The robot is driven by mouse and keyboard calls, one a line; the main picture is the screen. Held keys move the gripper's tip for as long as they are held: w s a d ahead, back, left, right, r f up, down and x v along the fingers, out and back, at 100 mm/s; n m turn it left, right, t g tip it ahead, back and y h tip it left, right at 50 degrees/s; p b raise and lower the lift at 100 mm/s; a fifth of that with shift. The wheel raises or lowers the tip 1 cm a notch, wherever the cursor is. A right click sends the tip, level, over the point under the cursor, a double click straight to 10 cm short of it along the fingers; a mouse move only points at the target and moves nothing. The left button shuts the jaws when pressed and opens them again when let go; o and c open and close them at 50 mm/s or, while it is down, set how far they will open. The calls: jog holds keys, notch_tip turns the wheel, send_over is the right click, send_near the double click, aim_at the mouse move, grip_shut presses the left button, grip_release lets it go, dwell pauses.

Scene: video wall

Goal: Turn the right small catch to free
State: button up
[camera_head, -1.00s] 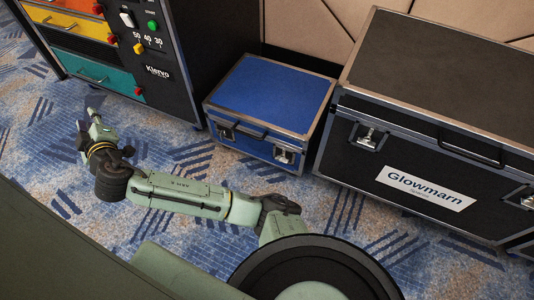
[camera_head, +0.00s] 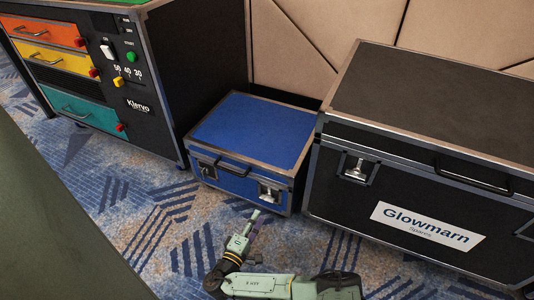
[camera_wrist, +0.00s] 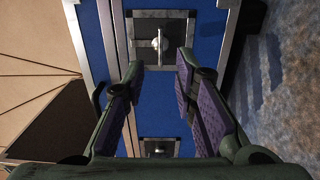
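The small blue case (camera_head: 245,140) stands on the carpet with two silver catches on its front. Its right catch (camera_head: 270,191) is near the right corner, and its left catch (camera_head: 208,170) is near the left corner. In the wrist view the right catch (camera_wrist: 160,42) is at the top, with a silver lever on a dark plate. The left catch (camera_wrist: 158,147) is at the bottom, partly hidden. My gripper (camera_wrist: 161,70) is open and empty, its fingertips apart and facing the right catch. In the head view my gripper (camera_head: 251,219) is in front of and below that catch.
The large black Glowmarn case (camera_head: 420,190) stands close on the right, with its own catch (camera_head: 356,168). A black cabinet (camera_head: 205,75) with coloured drawers stands on the left. The blue case's handle (camera_head: 233,166) lies between its catches. Carpet in front is clear.

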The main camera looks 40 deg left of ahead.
aim_at(268, 198)
jog(key=b+x, duration=0.1)
jog(key=x, duration=0.6)
jog(key=shift+w, duration=0.2)
jog(key=shift+c, duration=0.3)
grip_shut()
